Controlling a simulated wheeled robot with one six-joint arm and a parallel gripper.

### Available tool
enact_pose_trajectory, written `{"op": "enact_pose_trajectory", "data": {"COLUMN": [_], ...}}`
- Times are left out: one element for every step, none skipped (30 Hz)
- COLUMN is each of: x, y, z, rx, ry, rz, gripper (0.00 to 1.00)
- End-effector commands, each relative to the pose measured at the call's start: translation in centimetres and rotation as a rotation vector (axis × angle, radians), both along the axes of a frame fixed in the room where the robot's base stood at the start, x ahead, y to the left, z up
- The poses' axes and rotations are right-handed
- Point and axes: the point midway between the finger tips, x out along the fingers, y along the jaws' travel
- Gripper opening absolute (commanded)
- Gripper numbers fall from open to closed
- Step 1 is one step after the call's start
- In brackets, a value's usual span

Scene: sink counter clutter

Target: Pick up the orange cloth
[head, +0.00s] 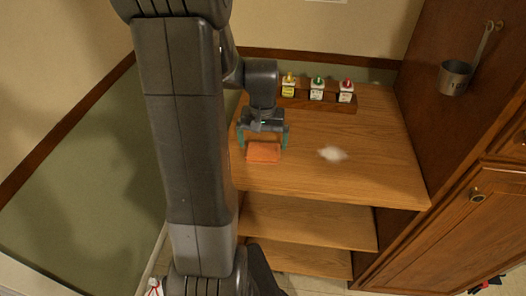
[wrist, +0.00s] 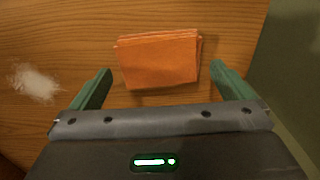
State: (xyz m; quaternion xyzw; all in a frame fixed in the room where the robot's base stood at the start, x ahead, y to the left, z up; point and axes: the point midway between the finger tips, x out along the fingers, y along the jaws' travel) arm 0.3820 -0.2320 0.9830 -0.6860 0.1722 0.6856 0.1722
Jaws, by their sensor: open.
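The orange cloth (head: 263,152) lies folded flat on the wooden counter, near its left side in the head view. In the wrist view the cloth (wrist: 158,60) shows as a layered stack just beyond and between the green fingertips. My gripper (head: 264,142) is open and empty, above the cloth, with one finger toward each side of it. In the wrist view my gripper (wrist: 162,78) spans wider than the cloth. The fingers do not appear to touch it; the exact height above the counter is hard to tell.
A pale, white patch (head: 332,154) lies on the counter right of the cloth. Several small bottles (head: 317,90) stand in a wooden rack (head: 318,105) at the back. A metal cup (head: 455,77) hangs on the cabinet at right. Bare counter (head: 385,165) lies front right.

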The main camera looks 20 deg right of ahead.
Motion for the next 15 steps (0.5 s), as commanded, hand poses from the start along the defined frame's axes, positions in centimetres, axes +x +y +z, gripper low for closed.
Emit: {"op": "enact_pose_trajectory", "data": {"x": [0.0,0.0,0.0,0.0,0.0,0.0,0.0,0.1,0.1,0.1,0.1,0.1,0.1,0.1,0.1], "y": [-0.1,-0.1,-0.1,-0.1,-0.1,-0.1,-0.1,-0.1,-0.1,-0.1,-0.1,-0.1,-0.1,-0.1,-0.1], "z": [-0.6,-0.9,-1.6,-1.9,-2.2,-2.5,-2.7,-2.8,-2.9,-2.9,-3.0,-3.0,-3.0,-3.0,-3.0], "rx": [0.002,0.002,0.002,0.002,0.001,0.002,0.001,0.001,0.0,0.0,0.0,0.0,0.0,0.0,0.0], "ry": [0.004,0.004,0.004,0.004,0.003,0.004,0.003,0.002,0.0,0.0,0.0,-0.001,-0.001,-0.001,0.0], "rz": [0.0,0.0,0.0,0.0,0.0,0.0,0.0,0.0,0.0,0.0,0.0,0.0,0.0,0.0,0.0], "gripper": [1.0,1.0,1.0,1.0,1.0,1.0,1.0,1.0,1.0,1.0,1.0,1.0,1.0,1.0,1.0]}}
